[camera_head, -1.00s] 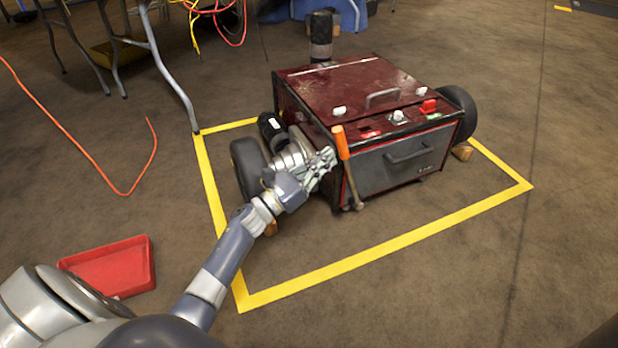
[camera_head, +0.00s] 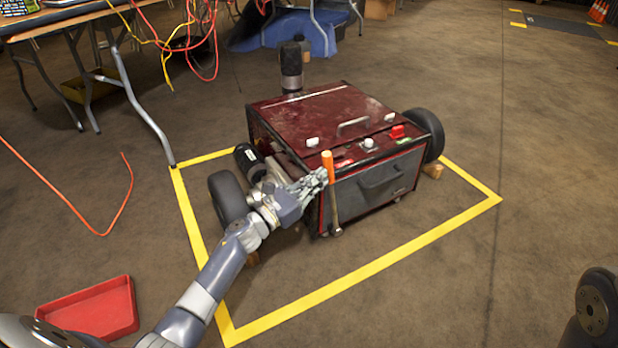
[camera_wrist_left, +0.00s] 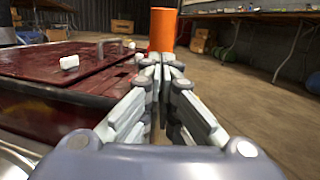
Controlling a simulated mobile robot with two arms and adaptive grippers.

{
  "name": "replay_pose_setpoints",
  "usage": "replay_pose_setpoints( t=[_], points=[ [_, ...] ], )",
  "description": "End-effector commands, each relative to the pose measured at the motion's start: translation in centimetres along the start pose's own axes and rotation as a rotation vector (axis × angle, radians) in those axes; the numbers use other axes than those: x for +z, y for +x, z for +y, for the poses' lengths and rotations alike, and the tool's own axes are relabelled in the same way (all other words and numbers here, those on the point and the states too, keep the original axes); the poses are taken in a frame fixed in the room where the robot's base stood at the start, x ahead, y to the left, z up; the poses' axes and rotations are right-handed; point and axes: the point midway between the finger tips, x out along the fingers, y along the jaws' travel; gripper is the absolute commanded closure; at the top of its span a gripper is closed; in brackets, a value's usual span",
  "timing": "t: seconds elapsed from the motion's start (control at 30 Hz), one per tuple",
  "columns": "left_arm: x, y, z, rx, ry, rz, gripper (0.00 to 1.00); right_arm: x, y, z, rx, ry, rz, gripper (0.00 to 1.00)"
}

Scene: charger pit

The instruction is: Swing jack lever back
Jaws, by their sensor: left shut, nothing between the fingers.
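The jack lever (camera_head: 329,185) stands near upright at the front left corner of the dark red machine (camera_head: 318,108). It has an orange grip on top and a dark metal shaft below. My left gripper (camera_head: 322,176) is shut and empty, its fingertips right beside the lever just below or at the orange grip. In the left wrist view the shut fingers (camera_wrist_left: 162,62) point at the orange grip (camera_wrist_left: 163,30), which rises just beyond them. I cannot tell whether they touch. My right gripper is not in view.
Yellow tape (camera_head: 370,270) marks a rectangle on the floor around the wheeled machine. A red tray (camera_head: 92,310) lies at the lower left. A folding table (camera_head: 70,18) with hanging cables stands at the upper left. An orange cable (camera_head: 60,195) lies on the left. Floor to the right is clear.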

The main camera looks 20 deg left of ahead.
Motion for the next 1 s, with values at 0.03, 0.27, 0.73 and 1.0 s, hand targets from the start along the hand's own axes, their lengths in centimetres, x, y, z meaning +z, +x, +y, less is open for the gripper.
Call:
replay_pose_setpoints(
  t=[0.03, 0.27, 0.73, 1.0],
  points=[
    [0.7, 0.7, -0.1, -0.002, 0.006, 0.018, 1.00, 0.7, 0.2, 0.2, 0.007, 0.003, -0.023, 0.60],
    [0.2, 3.9, -0.7, 0.001, 0.019, 0.071, 1.00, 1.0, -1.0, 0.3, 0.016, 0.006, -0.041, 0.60],
    [0.3, 5.0, -1.2, -0.001, 0.015, 0.071, 1.00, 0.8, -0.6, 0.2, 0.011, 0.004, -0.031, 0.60],
    [0.2, 4.4, -0.3, -0.003, 0.018, 0.072, 1.00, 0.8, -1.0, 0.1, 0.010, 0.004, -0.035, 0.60]
  ],
)
